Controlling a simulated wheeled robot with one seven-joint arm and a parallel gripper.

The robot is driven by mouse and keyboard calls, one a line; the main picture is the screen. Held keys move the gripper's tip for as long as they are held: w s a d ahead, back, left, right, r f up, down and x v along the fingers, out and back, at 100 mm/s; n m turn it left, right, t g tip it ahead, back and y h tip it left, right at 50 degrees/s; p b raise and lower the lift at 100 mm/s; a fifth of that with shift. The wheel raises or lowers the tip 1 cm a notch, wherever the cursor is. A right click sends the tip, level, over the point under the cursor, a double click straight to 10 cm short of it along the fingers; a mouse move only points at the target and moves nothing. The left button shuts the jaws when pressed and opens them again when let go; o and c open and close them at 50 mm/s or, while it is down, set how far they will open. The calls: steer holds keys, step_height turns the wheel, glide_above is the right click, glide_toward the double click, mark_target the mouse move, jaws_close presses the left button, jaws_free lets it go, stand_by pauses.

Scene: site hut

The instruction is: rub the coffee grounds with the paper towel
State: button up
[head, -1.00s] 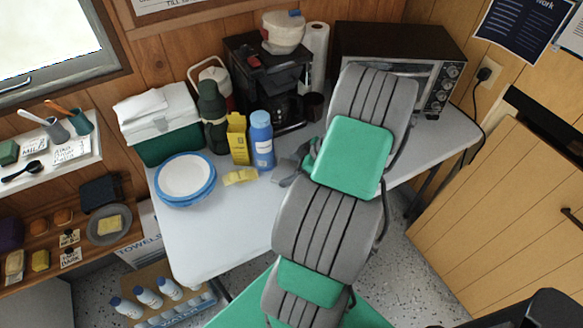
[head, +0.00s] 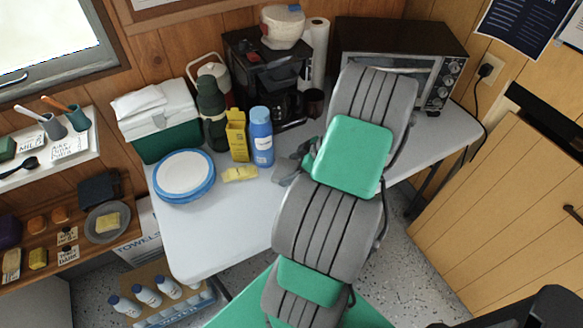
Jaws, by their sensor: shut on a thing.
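My gripper (head: 284,172) is low over the white table, left of my green arm link and just right of the blue container. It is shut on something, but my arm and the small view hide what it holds. A white paper towel roll (head: 317,52) stands at the back, between the coffee maker and the toaster oven. I cannot make out any coffee grounds; the tabletop behind my arm is hidden. A yellow folded cloth or sponge (head: 239,174) lies on the table, left of the gripper and apart from it.
The table (head: 205,237) is clear at its front left. Around the gripper stand a blue container (head: 261,137), yellow box (head: 237,136), dark green flask (head: 212,115), coffee maker (head: 263,75) and blue-rimmed plates (head: 184,175). A green cooler (head: 168,141) and toaster oven (head: 385,70) are farther back.

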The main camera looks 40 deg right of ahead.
steer(key=shift+f, duration=0.3)
steer(key=shift+s+d+b, duration=0.55)
steer(key=shift+d+b, duration=0.2)
steer(key=shift+d, duration=1.05)
steer(key=shift+s+d+b, duration=0.5)
steer(key=shift+d+b, duration=0.3)
steer(key=shift+d, duration=1.05)
steer(key=shift+s+d+b, duration=0.55)
steer(key=shift+d+b, duration=0.2)
steer(key=shift+d, duration=1.05)
steer(key=shift+w+a+f+b, duration=0.1)
steer(key=shift+w+a+b, duration=0.1)
steer(key=shift+a, duration=0.55)
steer(key=shift+w+a+b, duration=0.15)
steer(key=shift+w+a, duration=0.05)
steer(key=shift+a, duration=0.6)
steer(key=shift+w+a+f+b, duration=0.1)
steer(key=shift+w+a+b, duration=0.1)
steer(key=shift+a, duration=0.55)
steer(key=shift+w+a+r, duration=0.1)
steer(key=shift+w+a, duration=0.25)
steer(key=shift+a, duration=0.7)
steer(key=shift+w+a+r, duration=0.1)
steer(key=shift+w+a, duration=0.2)
steer(key=shift+a, duration=0.8)
steer(key=shift+w+a+r, duration=0.1)
steer(key=shift+w+a, duration=0.25)
steer(key=shift+a, duration=0.7)
steer(key=shift+r+p, duration=1.65)
steer(key=shift+r, duration=1.4)
